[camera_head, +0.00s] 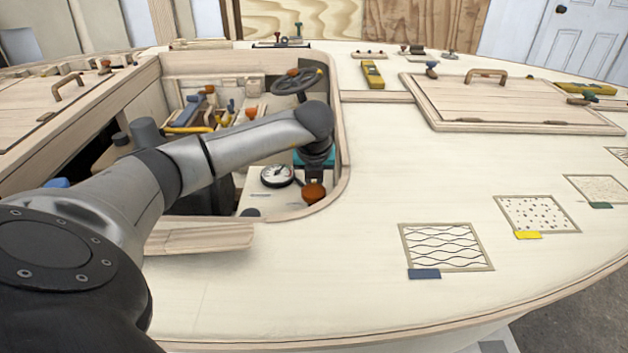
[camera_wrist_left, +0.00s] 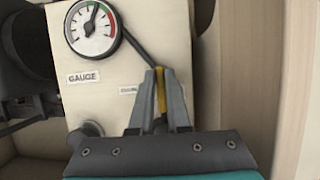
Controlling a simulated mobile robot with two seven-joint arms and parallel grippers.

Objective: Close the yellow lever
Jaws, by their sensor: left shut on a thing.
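The yellow lever (camera_wrist_left: 161,92) shows as a narrow yellow strip between the fingers of my left gripper (camera_wrist_left: 160,74) in the left wrist view. The gripper is shut on it. The lever is on or in front of a pale panel (camera_wrist_left: 138,62), beside a round gauge (camera_wrist_left: 93,27) with a GAUGE label. A second label is partly hidden by a finger. In the head view my left arm reaches into the hull opening, and the gauge (camera_head: 277,175) shows below it. The fingers and lever cannot be made out there. My right gripper is not in view.
The opening's wooden rim (camera_head: 343,150) stands close to the right of my wrist. An orange knob (camera_head: 314,192) is just below it and a dark handwheel (camera_head: 297,82) behind it. A dark line runs from the gauge toward the fingers.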

